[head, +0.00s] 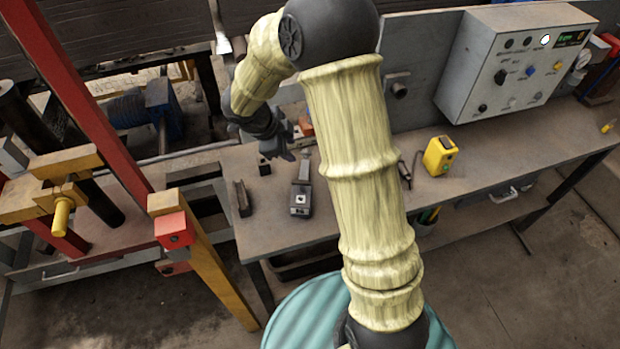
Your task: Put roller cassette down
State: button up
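My gripper (284,148) hangs over the back left of the grey workbench (285,230), pointing down. Its fingers are small and dark here, and I cannot tell whether they are open or shut, or whether they hold anything. I cannot say for sure which thing is the roller cassette. A dark grey metal piece with a blocky front end (300,200) lies on the bench just in front of my gripper. A small black block (264,165) stands on the bench close to the gripper's left. An orange-red piece (306,126) shows partly behind the gripper.
A dark metal bar (242,198) lies near the bench's left edge. A yellow device (440,155) stands right of my arm. A control box (515,62) stands at the back right. A red and yellow frame (175,230) stands left.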

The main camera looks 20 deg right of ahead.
notch_tip(320, 180, up, 7)
jog(key=w+n+t+y, duration=0.3)
jog(key=n+t, duration=0.4)
jog(key=n, duration=0.3)
jog(key=s+d+f+n+g+y, duration=0.1)
jog(key=s+n+g, duration=0.2)
jog(key=s, duration=0.7)
jog(key=s+d+f+n+g+y, duration=0.1)
jog(key=s+f+n+g, duration=0.1)
jog(key=s+n, duration=0.6)
jog(key=shift+s+d+f+g, duration=0.25)
jog(key=shift+s+g, duration=0.35)
jog(key=shift+s, duration=0.6)
jog(key=shift+w+d, duration=0.1)
jog(key=shift+d, duration=0.05)
